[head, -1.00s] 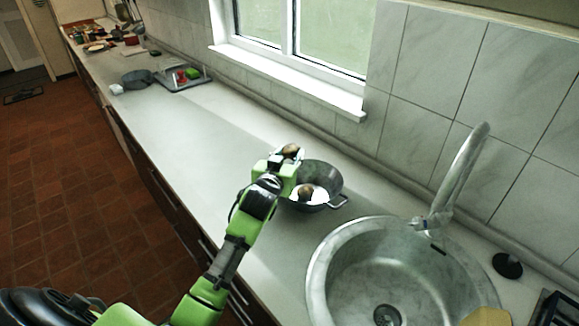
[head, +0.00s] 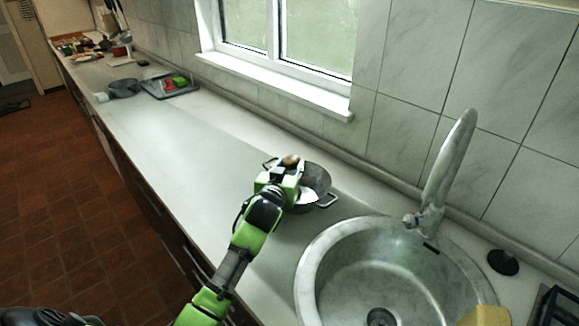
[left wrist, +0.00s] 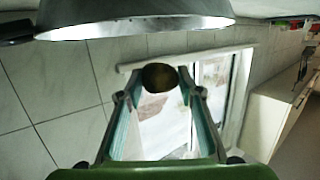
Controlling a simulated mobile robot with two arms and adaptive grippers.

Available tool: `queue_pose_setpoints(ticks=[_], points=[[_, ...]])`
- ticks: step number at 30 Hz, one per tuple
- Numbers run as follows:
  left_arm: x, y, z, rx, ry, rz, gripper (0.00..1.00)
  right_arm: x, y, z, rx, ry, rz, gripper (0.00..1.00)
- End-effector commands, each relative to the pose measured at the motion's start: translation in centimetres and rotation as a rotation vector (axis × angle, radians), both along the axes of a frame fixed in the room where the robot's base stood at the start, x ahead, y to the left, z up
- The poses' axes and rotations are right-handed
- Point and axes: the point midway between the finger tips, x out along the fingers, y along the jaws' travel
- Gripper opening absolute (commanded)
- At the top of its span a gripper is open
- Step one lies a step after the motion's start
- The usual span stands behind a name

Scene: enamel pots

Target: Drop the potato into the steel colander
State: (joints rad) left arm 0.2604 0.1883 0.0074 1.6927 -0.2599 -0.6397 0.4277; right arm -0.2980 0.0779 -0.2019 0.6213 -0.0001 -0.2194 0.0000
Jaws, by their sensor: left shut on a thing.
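The steel colander (head: 320,182) stands on the worktop left of the sink, and its wall and rim show large at the top of the left wrist view (left wrist: 135,20). My left gripper (head: 290,168) is shut on the brown potato (head: 291,160), which also shows between the two fingertips in the left wrist view (left wrist: 160,76). In the head view the gripper and potato overlap the colander's left side. The gripper hides much of the colander's inside. I cannot tell exactly how far over the rim the potato is. My right gripper is not in view.
The round sink (head: 390,275) and its tall tap (head: 440,175) are right of the colander. A yellow block (head: 485,316) is at the sink's front edge. A dark pan (head: 123,87) and a tray (head: 168,90) stand farther left. The worktop between is clear.

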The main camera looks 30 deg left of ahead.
Motion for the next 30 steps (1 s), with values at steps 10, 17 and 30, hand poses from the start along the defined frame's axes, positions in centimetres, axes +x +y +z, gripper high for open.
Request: queue_pose_setpoints(ticks=[10,17,30], points=[[0.0,0.0,-0.1,0.0,-0.001,0.0,0.47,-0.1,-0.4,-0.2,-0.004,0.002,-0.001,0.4],[0.0,0.0,-0.1,0.0,-0.001,0.0,0.53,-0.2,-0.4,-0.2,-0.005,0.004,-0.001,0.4],[-2.9,-0.8,0.3,-0.002,-0.001,-0.001,0.53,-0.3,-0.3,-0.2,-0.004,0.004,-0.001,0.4]])
